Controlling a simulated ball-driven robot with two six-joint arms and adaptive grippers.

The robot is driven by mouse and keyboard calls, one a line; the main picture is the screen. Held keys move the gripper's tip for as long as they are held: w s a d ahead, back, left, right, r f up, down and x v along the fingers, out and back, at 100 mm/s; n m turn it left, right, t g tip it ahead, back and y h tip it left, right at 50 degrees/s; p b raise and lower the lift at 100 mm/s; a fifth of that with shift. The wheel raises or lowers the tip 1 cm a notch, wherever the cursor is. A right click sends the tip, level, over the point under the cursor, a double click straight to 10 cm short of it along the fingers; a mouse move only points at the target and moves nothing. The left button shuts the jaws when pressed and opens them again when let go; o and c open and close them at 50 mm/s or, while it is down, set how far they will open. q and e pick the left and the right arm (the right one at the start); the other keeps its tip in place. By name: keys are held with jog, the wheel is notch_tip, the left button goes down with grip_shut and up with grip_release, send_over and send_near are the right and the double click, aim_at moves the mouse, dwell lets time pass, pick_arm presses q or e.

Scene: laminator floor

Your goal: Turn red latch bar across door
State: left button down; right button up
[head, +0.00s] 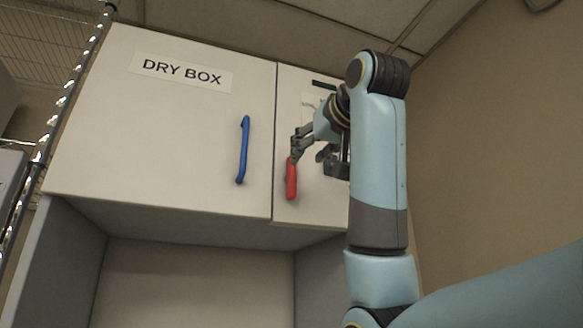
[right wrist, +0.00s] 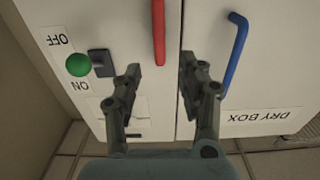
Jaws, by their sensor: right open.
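The red latch bar (head: 292,181) stands upright on the narrow right panel, beside the seam with the wide DRY BOX door (head: 160,130). It also shows in the right wrist view (right wrist: 158,28), alongside the seam. My right gripper (head: 310,150) is at the bar's upper end in the head view, and a finger partly overlaps that end. In the right wrist view the gripper (right wrist: 160,72) is open, with the bar's near end close to the gap between its fingertips. I see no contact there. My left gripper is not in view.
A blue handle (head: 243,150) is on the wide door, left of the bar. The narrow panel has a green knob (right wrist: 78,64) with OFF and ON labels and a dark block (right wrist: 102,63). A chrome rack post (head: 62,105) stands at left; a wall (head: 490,140) at right.

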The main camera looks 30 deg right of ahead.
aim_at(294, 171)
jog(key=p+x, duration=0.1)
jog(key=x, duration=0.7)
jog(key=shift+w+d+p, duration=0.1)
jog(key=shift+w+p, duration=0.2)
jog(key=shift+p, duration=0.1)
grip_shut()
